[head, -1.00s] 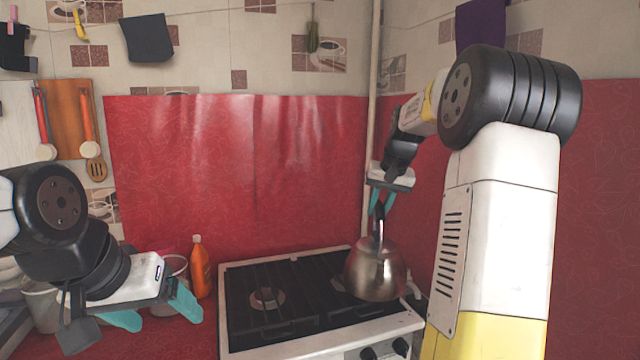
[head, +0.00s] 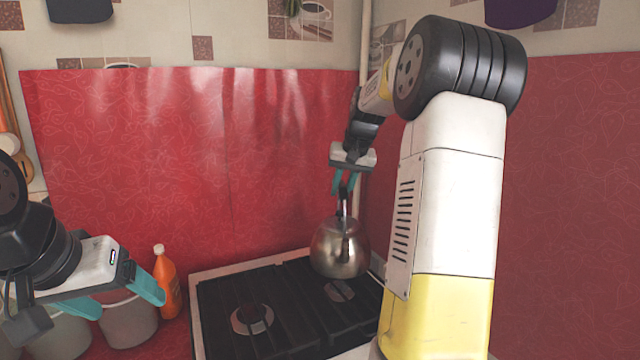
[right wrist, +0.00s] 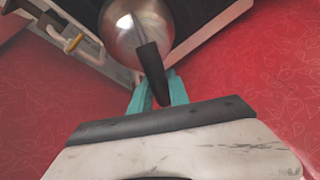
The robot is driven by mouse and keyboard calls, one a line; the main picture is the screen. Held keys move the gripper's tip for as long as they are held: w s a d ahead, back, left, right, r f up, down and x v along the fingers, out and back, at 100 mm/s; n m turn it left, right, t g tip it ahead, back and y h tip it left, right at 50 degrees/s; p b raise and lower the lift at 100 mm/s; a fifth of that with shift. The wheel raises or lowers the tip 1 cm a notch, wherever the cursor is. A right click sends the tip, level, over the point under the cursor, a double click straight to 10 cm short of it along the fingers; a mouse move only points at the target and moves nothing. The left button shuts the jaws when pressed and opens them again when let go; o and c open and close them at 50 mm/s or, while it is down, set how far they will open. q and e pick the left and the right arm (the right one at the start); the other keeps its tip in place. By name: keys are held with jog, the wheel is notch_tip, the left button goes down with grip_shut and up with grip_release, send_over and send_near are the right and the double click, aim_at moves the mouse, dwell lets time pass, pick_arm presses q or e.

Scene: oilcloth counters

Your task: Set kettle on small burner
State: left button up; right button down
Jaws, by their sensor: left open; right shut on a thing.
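The steel kettle (head: 338,252) hangs from my right gripper (head: 345,186), which is shut on its dark upright handle. In the head view it is over the back right part of the stove (head: 270,300); whether its bottom touches the grate I cannot tell. A burner (head: 340,290) shows just in front of the kettle, and another burner (head: 252,319) is at the left. The right wrist view shows the kettle (right wrist: 137,28) and its handle between the teal fingers (right wrist: 158,92). My left gripper (head: 125,300) is open and empty, left of the stove.
An orange bottle (head: 167,284) stands left of the stove, beside grey-white buckets (head: 130,322). The red oilcloth wall (head: 200,160) is close behind the stove, with a corner and pipe (head: 363,80) at the right. The left half of the stove top is clear.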

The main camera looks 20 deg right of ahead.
aim_at(341, 212)
jog(key=shift+f, duration=3.15)
jog(key=c, duration=1.2)
grip_release()
jog(key=shift+o, duration=0.2)
jog(key=shift+f, duration=0.15)
